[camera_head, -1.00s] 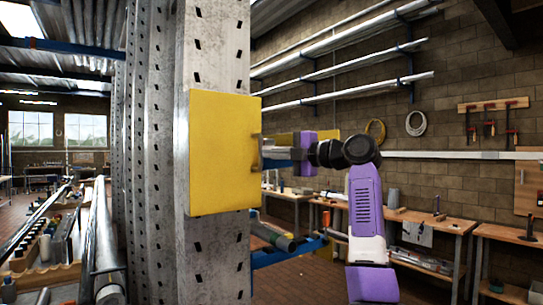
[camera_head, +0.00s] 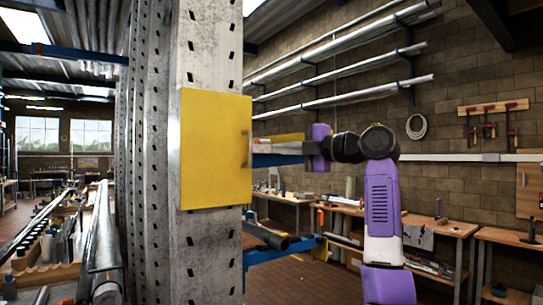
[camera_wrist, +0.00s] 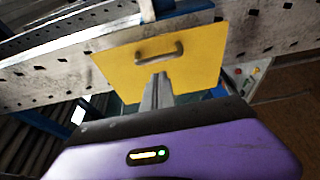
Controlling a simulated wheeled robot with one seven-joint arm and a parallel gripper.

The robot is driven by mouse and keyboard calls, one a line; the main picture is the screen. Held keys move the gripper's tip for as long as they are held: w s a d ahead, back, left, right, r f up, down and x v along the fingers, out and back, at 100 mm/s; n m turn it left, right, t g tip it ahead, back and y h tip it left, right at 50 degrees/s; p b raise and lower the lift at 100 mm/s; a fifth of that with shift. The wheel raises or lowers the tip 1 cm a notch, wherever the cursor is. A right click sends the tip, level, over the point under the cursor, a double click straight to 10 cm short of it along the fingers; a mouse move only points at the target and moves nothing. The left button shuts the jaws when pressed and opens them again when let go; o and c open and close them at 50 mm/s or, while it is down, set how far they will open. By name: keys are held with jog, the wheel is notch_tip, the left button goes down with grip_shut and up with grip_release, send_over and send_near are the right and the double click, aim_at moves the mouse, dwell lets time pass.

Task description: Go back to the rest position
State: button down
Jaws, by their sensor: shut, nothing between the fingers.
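My gripper is shut and empty. In the wrist view its fingers (camera_wrist: 159,84) are together, pointing at a yellow panel (camera_wrist: 190,65) just below its grey handle (camera_wrist: 160,52). In the head view the purple gripper body (camera_head: 318,148) is to the right of the panel (camera_head: 212,165) and its handle (camera_head: 245,149), with a gap between. The fingers are hard to make out there against the background. My arm is bent, with the forearm level and a purple link upright below the elbow. Whether the panel is fully closed I cannot tell.
The panel is on a tall perforated metal mast (camera_head: 205,50). A blue bracket (camera_head: 285,252) with a grey tube juts out low beside the mast. Workbenches (camera_head: 430,222) line the brick wall at right. Long metal bars (camera_head: 103,250) lie at left.

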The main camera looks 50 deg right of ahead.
jog(key=s, duration=0.1)
jog(key=s+d+b, duration=0.1)
jog(key=s, duration=0.3)
jog(key=shift+s+d+f, duration=0.1)
jog(key=shift+s+d, duration=0.05)
jog(key=shift+d, duration=0.25)
